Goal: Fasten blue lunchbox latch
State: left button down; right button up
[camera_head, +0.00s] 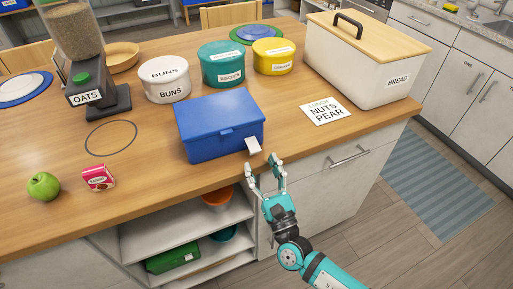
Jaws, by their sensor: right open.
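The blue lunchbox (217,125) sits on the wooden counter near its front edge, with its lid down. A pale latch flap (253,145) sticks outward from its front right side, apart from the lid's blue tab (226,132). My right gripper (265,166) is open and empty just in front of the counter edge, with its fingertips pointing up toward the latch and a little below it. I cannot tell whether a fingertip touches the latch. My left gripper is not in view.
Behind the lunchbox stand a white buns tub (165,80), a teal biscuits tub (221,65) and a yellow tub (273,58). A bread bin (357,72) and a note card (325,111) are right. An apple (43,186), a small pink box (98,178) and an oats dispenser (88,98) are left. Open shelves (185,232) lie below.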

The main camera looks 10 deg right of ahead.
aim_at(257, 152)
jog(key=shift+p+x, duration=0.35)
jog(key=shift+x, duration=1.75)
jog(key=shift+c, duration=0.4)
grip_shut()
jog(key=shift+r+p, duration=0.2)
jog(key=shift+p, duration=0.4)
notch_tip(257, 152, up, 3)
jog(key=g+h+p, duration=0.1)
jog(key=g+p, duration=0.2)
jog(key=p, duration=0.7)
jog(key=g+h+p, duration=0.1)
jog(key=g+p, duration=0.2)
jog(key=p, duration=0.8)
jog(key=shift+f+g+p, duration=0.15)
jog(key=shift+g+p, duration=0.35)
jog(key=shift+p, duration=0.1)
jog(key=shift+d, duration=0.1)
